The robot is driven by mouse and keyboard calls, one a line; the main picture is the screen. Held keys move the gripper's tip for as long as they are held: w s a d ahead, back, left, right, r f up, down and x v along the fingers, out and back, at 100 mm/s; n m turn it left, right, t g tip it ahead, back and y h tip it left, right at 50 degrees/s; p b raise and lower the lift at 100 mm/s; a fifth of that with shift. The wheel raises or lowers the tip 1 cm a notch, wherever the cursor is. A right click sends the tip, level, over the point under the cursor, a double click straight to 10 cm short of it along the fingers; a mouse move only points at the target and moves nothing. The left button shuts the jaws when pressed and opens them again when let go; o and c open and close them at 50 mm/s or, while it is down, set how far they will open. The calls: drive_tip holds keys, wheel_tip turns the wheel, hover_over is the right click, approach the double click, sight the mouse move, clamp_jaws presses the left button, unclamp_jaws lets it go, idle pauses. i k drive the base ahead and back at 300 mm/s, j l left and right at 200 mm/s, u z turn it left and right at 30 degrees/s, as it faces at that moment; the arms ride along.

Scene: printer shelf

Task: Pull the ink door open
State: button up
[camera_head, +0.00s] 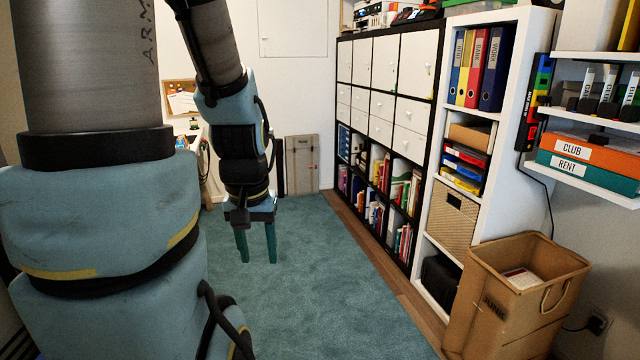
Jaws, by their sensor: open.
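My gripper (257,261) hangs pointing down over the teal carpet, left of the middle of the picture. Its two teal fingers are apart, with only carpet visible between them. No ink door can be made out. A white machine (372,14) stands on top of the black-framed cabinet at the top of the picture, cut off by the edge; I cannot tell whether it is the printer. My gripper is well apart from it, lower and to the left.
The black-framed cabinet (394,112) with white doors, drawers and books runs along the right. A white shelf (437,170) with binders stands nearer. A brown paper box (500,312) sits at front right. The carpet (325,285) is clear.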

sight(376, 19)
drive_tip(key=i+z, duration=0.3)
drive_tip(key=i, duration=1.6)
drive_tip(key=i+l, duration=0.1)
drive_tip(key=i, duration=0.9)
drive_tip(key=i+u, duration=0.15)
drive_tip(key=i, duration=0.8)
